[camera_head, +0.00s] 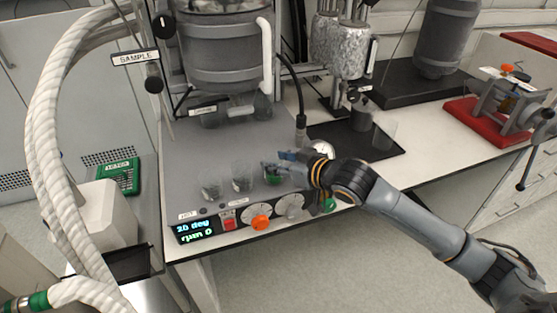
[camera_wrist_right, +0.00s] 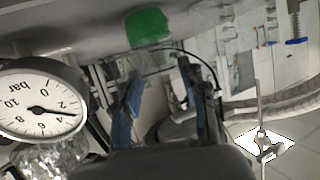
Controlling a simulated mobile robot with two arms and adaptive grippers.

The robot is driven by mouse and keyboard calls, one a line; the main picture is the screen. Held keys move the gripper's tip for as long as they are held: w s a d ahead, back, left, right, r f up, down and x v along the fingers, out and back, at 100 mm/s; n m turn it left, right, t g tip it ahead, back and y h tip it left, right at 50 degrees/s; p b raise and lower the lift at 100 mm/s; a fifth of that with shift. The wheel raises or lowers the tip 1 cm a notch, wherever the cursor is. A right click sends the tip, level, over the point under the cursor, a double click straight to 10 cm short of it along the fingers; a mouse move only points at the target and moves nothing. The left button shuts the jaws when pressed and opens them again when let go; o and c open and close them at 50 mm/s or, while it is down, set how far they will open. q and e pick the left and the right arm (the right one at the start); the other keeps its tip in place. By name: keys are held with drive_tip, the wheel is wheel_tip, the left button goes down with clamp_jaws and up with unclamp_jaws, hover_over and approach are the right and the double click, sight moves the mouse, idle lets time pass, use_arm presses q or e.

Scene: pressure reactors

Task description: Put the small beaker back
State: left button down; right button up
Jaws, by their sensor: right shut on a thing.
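My right gripper (camera_head: 272,168) reaches in from the right over the front of the grey reactor base. It is shut on a small clear glass beaker (camera_head: 272,177), just right of two other glass vessels. In the wrist view the blue fingertips of the gripper (camera_wrist_right: 168,112) stand apart, with the beaker's thin dark rim (camera_wrist_right: 180,52) curving between them. The glass is so clear that its outline is hard to make out. I cannot tell whether its bottom touches the base. My left gripper is not in view.
A small beaker (camera_head: 211,189) and a taller one (camera_head: 242,177) stand left of the gripper. A pressure gauge (camera_wrist_right: 40,103) is close beside it. Knobs and a display (camera_head: 194,229) line the front edge. Another beaker (camera_head: 384,135) stands on a black mat (camera_head: 345,139).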

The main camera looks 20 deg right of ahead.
drive_tip(key=o, duration=1.3)
drive_tip(key=shift+f, duration=0.1)
drive_tip(key=b+v, duration=0.2)
drive_tip(key=v, duration=1)
